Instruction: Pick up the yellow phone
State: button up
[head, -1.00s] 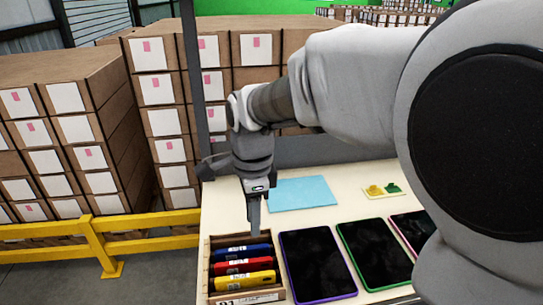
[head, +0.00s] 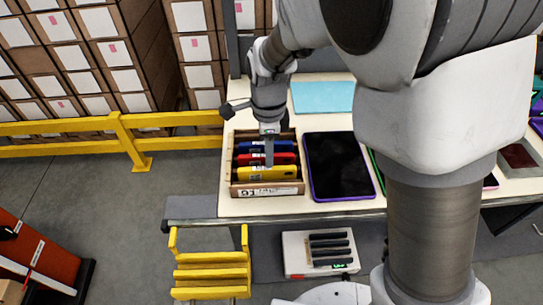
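The yellow phone (head: 255,175) lies in the front slot of a small open carton (head: 234,190) near the table's front edge. A red phone (head: 253,160) and a blue phone (head: 252,147) stand behind it in the same carton. My gripper (head: 269,163) points down over the carton, its tip in front of the red phone and close to the yellow phone's upper edge. I cannot tell whether it touches the yellow phone. The fingers are seen edge-on, so their opening is hidden.
A purple-edged tablet (head: 338,165) lies right of the carton, with a green-edged one (head: 376,170) partly behind my arm. A light-blue sheet (head: 322,97) lies behind. A yellow railing (head: 122,135) stands left, and a white box (head: 320,253) is below the table.

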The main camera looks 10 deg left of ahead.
aim_at(267, 177)
jog(key=f, duration=0.3)
jog(key=f+b, duration=0.1)
jog(key=f, duration=0.1)
jog(key=shift+a, duration=0.25)
jog(key=shift+c, duration=0.3)
grip_shut()
